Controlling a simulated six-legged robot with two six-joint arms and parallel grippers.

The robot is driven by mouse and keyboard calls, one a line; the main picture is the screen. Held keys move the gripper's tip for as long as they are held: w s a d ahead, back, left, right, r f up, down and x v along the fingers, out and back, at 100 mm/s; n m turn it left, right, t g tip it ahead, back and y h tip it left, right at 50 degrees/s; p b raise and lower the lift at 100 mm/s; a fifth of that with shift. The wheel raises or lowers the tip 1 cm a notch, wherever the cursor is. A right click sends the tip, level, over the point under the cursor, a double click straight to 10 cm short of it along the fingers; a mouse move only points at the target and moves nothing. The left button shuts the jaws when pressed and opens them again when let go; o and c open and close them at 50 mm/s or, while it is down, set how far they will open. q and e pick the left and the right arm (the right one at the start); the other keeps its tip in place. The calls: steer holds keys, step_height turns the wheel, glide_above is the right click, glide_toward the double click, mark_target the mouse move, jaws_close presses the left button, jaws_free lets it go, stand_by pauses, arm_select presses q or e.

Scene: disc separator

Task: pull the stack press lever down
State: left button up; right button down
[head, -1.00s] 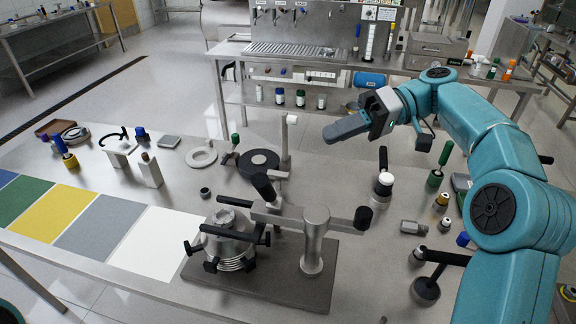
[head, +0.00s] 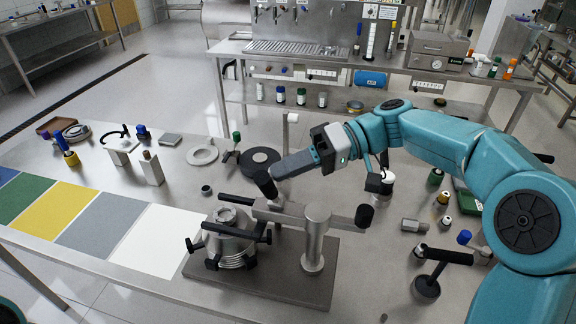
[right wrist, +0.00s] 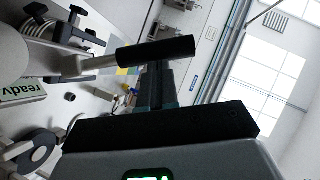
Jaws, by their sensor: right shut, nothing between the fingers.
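The stack press stands on a dark base plate (head: 290,285), with a metal post (head: 315,240) and a horizontal arm over a round metal stack (head: 228,240). Its lever (head: 264,185) has a black grip that points up and tilts left in the head view. In the right wrist view the black lever grip (right wrist: 157,50) lies across the picture just beyond my fingertips. My right gripper (head: 275,173) is shut and empty, its tip right beside the top of the grip. I cannot tell whether they touch. My left gripper is not in view.
A dark round disc (head: 260,161) and a pale ring (head: 202,155) lie behind the press. A white post (head: 290,132) rises behind it. Coloured panels and a white panel (head: 158,242) lie to the left. Several small bottles and tools stand to the right.

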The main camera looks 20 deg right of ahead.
steer(key=shift+w+f, duration=0.1)
steer(key=shift+w, duration=0.05)
steer(key=s+a+f+n+t+h+b, duration=0.3)
steer(key=s+a+f+n+h+b, duration=0.1)
steer(key=b, duration=1.3)
steer(key=shift+s+f+n+t, duration=0.45)
steer(key=shift+s+n, duration=0.35)
steer(key=shift+s, duration=0.35)
